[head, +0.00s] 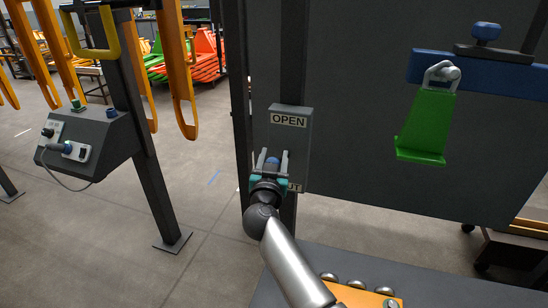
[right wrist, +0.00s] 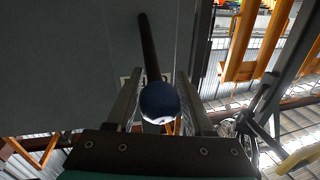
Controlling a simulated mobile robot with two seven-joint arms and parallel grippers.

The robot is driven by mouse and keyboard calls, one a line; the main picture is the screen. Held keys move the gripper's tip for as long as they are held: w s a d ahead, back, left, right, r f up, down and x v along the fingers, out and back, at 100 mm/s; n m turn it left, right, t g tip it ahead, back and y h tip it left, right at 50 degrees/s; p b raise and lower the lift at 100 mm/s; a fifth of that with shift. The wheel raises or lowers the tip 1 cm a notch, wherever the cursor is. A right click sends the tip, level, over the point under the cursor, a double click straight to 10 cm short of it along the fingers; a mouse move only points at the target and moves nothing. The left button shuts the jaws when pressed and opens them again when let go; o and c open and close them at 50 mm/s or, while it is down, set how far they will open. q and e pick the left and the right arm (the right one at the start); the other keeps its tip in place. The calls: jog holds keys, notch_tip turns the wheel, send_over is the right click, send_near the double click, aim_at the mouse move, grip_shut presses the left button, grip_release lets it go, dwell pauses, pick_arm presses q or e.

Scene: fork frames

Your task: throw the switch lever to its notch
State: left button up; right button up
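The grey switch box (head: 292,150) hangs on a dark post in the head view, with an OPEN label near its top and a second label, mostly hidden, near its bottom. The lever's blue round knob (head: 272,163) shows in front of the box's lower half. In the right wrist view the knob (right wrist: 158,102) is at the centre, with the lever's dark rod (right wrist: 149,48) running up behind it. My right gripper (head: 271,158) is around the knob, one finger on each side, apparently with small gaps. My left gripper is not in view.
A grey control box (head: 105,140) with a cable stands on a post at left. A green bracket (head: 426,125) hangs from a blue bar (head: 500,76) at right. An orange panel (head: 360,296) with metal domes is at the bottom. Open floor lies left of the switch box.

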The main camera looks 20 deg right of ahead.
grip_shut()
dwell(1.0)
